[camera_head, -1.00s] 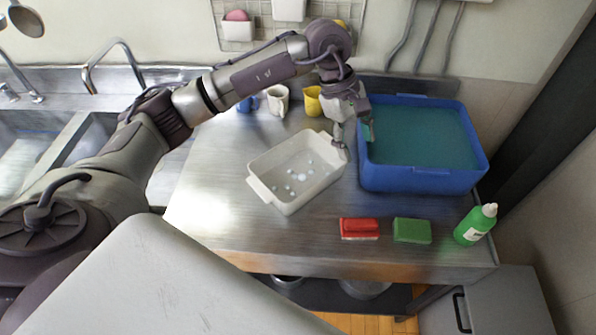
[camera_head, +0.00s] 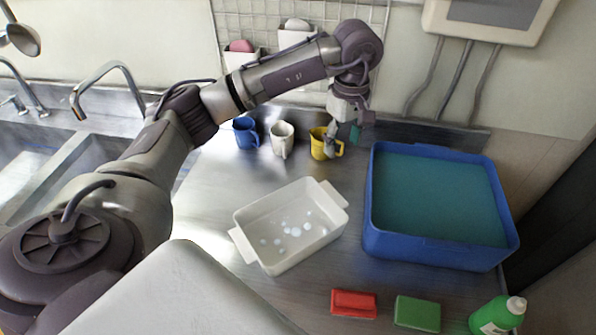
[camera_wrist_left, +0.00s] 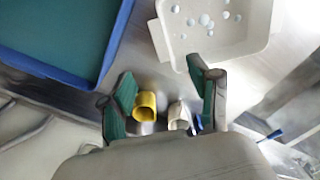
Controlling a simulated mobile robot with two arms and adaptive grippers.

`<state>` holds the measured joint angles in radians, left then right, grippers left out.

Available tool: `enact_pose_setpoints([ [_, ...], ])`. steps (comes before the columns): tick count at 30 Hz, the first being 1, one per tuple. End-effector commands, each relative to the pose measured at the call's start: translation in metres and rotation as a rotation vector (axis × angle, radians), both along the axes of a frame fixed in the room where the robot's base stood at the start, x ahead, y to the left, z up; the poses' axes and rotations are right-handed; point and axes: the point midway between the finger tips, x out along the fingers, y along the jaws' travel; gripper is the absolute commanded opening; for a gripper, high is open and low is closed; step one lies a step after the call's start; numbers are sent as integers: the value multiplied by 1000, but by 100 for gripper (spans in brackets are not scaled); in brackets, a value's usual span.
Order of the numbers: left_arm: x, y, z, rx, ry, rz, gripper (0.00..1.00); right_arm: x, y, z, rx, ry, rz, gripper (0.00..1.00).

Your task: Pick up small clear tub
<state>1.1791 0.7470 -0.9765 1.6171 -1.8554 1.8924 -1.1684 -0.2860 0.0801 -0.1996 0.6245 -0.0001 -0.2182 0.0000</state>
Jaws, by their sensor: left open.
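A small off-white tub (camera_head: 250,217) with a handle at each end stands on the steel counter, with several pale droplets or suds inside. It looks opaque, not clear, and also shows at the top of the left wrist view (camera_wrist_left: 180,46). A larger blue tub (camera_head: 440,246) holding teal liquid stands to its right. My left gripper (camera_head: 343,138) is open and empty, behind the small tub, close to a yellow mug (camera_head: 319,145). In the left wrist view the yellow mug (camera_wrist_left: 146,106) appears between the spread fingers; contact cannot be told. My right gripper is not in view.
A white mug (camera_head: 281,140) and a blue mug (camera_head: 245,133) stand left of the yellow one. A red sponge (camera_head: 353,303), a green sponge (camera_head: 417,313) and a green bottle (camera_head: 496,316) lie along the front. A sink (camera_head: 60,160) is at left.

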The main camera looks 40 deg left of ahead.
Motion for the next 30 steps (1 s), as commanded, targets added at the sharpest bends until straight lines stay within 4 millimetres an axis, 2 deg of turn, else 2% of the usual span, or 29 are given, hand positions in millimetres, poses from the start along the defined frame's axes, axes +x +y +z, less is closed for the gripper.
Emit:
enact_pose_setpoints([
  [1, 0, 0, -13, 0, 0, 0, 62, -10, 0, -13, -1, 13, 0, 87],
  [6, 0, 0, -36, -1, 0, 0, 62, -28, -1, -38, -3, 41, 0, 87],
  [13, 0, 0, -59, -1, -1, 0, 62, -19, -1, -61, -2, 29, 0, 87],
  [19, -1, 0, -74, -1, 4, 1, 62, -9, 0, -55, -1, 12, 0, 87],
  [27, -1, 0, -125, -2, 5, 0, 62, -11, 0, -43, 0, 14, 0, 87],
  [30, 0, 0, -137, -2, 2, 1, 62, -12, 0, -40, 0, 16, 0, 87],
])
